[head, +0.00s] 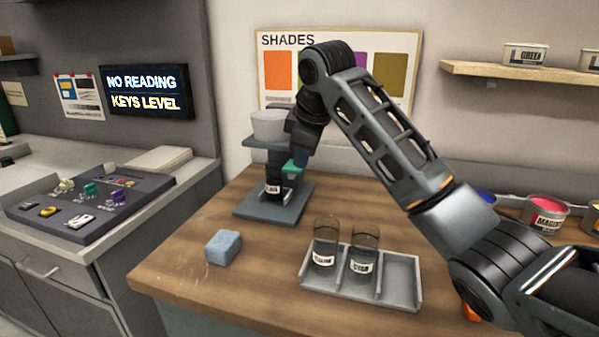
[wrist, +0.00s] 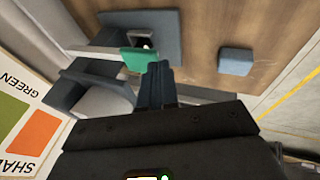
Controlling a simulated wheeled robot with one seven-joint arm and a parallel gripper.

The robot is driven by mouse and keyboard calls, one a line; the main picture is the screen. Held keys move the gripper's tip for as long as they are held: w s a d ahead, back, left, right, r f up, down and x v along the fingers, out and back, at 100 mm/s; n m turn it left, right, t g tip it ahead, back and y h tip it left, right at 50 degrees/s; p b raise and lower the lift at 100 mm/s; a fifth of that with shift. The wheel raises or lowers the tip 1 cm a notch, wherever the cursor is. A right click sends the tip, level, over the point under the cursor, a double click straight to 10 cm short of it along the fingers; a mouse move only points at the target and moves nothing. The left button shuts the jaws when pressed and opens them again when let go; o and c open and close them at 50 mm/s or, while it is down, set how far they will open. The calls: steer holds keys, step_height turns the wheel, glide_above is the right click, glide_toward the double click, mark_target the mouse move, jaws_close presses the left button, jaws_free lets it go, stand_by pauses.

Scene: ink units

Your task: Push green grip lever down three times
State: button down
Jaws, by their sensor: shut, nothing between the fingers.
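The green grip lever (head: 292,168) sticks out from the front of a grey dispenser stand (head: 262,142) on the wooden counter. It also shows in the wrist view (wrist: 138,62), where it looks roughly level. My gripper (head: 301,158) is shut and empty, pointing down right at the lever. In the wrist view the closed fingertips (wrist: 158,68) overlap the lever's right edge; I cannot tell whether they touch it. A dark labelled jar (head: 273,188) stands on the dispenser's base under the spout, partly hidden by the stand and lever.
A grey tray (head: 402,283) holds two dark glass jars (head: 325,240) in front. A blue block (head: 223,247) lies on the counter, left of the tray. A control panel (head: 85,204) is at left beneath a sign (head: 146,92) reading "NO READING KEYS LEVEL". Paint tins (head: 545,214) stand at right.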

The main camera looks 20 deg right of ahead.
steer(key=shift+v, duration=1.05)
